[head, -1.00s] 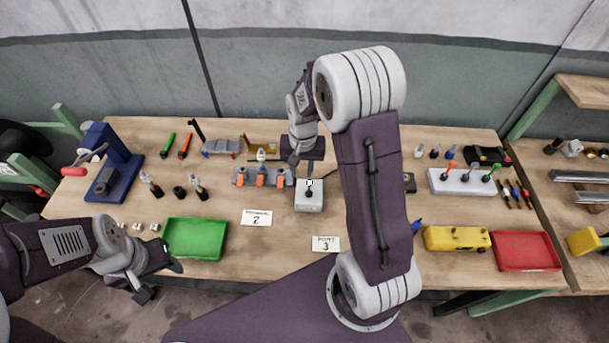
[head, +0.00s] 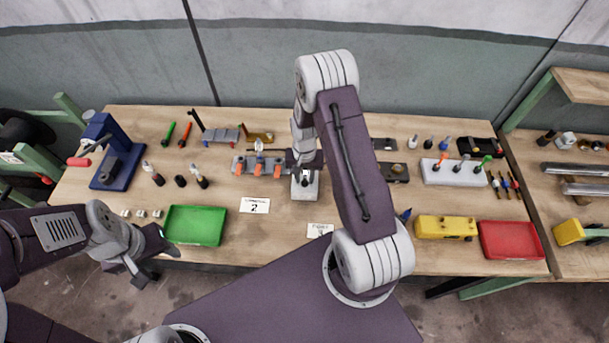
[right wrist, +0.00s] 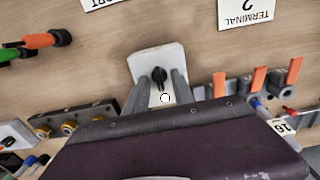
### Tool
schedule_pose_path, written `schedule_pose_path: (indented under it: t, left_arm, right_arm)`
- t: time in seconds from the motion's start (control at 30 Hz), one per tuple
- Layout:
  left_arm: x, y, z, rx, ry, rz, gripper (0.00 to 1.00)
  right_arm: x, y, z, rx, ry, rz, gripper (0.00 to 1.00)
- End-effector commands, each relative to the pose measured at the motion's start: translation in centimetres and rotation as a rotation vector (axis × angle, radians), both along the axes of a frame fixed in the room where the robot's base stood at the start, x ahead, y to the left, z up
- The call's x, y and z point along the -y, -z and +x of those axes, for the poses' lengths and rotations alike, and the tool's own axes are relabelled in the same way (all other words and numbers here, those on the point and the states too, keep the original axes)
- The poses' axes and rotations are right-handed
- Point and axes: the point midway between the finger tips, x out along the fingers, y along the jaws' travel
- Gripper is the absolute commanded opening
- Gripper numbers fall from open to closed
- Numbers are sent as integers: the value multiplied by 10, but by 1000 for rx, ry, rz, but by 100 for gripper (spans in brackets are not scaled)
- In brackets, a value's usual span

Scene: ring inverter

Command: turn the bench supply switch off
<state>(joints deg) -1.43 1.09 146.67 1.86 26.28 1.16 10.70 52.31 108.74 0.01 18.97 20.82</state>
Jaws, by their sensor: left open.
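The bench supply switch is a small pale box (head: 305,190) near the middle of the bench, with a black lever (right wrist: 159,77) on its top face. In the right wrist view the pale box (right wrist: 150,58) lies just past my fingertips. My right gripper (right wrist: 160,85) is open, one finger on each side of the lever. I cannot tell whether either finger touches it. In the head view my right gripper (head: 305,172) covers the back of the box. My left gripper (head: 157,262) is open and empty off the bench's front edge, near the green tray.
A row of orange-lever clamps (head: 258,167) stands just left of the box. A terminal card (head: 254,206) and another card (head: 319,230) lie in front. The green tray (head: 195,240) is front left; a yellow box (head: 445,227) and red tray (head: 511,240) are front right.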

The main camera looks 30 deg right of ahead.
Motion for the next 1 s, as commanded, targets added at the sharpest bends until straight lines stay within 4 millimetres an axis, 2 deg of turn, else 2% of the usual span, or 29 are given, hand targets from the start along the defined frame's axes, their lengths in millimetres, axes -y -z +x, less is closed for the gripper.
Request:
schedule_pose_path:
  t: [0.23,0.27,0.33,0.37,0.73,1.0]
  left_arm:
    - [0,0,0,0,0,0,49]
    - [0,0,0,0,0,0,49]
    - [0,0,0,0,0,0,49]
    - [0,0,0,0,0,0,49]
    - [0,1,0,0,0,0,49]
    - [0,4,0,0,0,0,49]
  right_arm:
    - [0,2,0,1,0,-1,30]
    - [0,2,0,1,0,-1,24]
    - [0,2,0,1,0,-1,5]
    - [0,2,0,1,0,-1,0]
    - [0,2,0,1,-19,0,0]
    - [0,3,0,1,-161,0,0]
